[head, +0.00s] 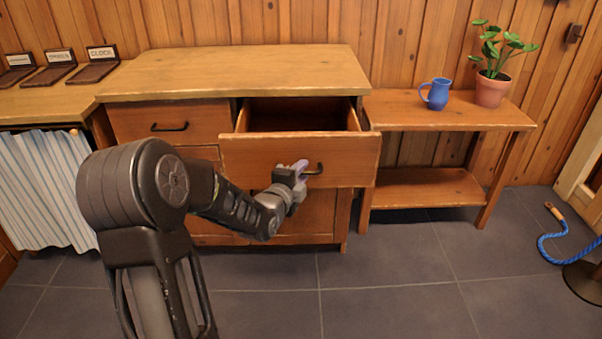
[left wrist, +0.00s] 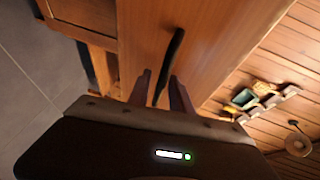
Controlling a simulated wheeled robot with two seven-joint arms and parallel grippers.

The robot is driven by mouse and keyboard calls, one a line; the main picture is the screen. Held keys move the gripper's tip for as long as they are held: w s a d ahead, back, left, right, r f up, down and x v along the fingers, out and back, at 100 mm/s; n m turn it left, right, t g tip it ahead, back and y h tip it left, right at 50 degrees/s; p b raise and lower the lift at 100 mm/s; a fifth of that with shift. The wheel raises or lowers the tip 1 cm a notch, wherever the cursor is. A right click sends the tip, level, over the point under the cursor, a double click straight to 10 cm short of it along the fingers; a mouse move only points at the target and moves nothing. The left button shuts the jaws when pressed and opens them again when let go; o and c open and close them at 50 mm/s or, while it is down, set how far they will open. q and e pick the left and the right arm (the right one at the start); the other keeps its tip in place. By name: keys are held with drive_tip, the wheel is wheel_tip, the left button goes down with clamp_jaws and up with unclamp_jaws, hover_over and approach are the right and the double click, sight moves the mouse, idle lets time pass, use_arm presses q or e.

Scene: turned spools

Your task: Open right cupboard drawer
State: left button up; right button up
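The right cupboard drawer (head: 345,150) is pulled well out of the wooden cupboard (head: 240,75), and its empty-looking inside shows from above. Its dark bar handle (head: 318,169) is on the drawer front; it also shows in the left wrist view (left wrist: 175,50). My left gripper (head: 301,167) is at the handle. In the left wrist view its two fingers (left wrist: 160,80) stand apart on either side of the handle's near end, with a gap visible beside the bar. My right gripper is not in view.
The left drawer (head: 170,123) is shut. A side table (head: 440,112) to the right holds a blue mug (head: 437,94) and a potted plant (head: 491,88). A blue rope (head: 553,245) is at the far right. The tiled floor before the cupboard is clear.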

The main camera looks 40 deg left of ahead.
use_arm(q)
drive_tip(key=shift+o, duration=0.4)
drive_tip(key=p+v, duration=0.1)
drive_tip(key=v, duration=0.6)
drive_tip(key=shift+s, duration=0.35)
drive_tip(key=shift+d+r, duration=0.1)
drive_tip(key=shift+d, duration=0.05)
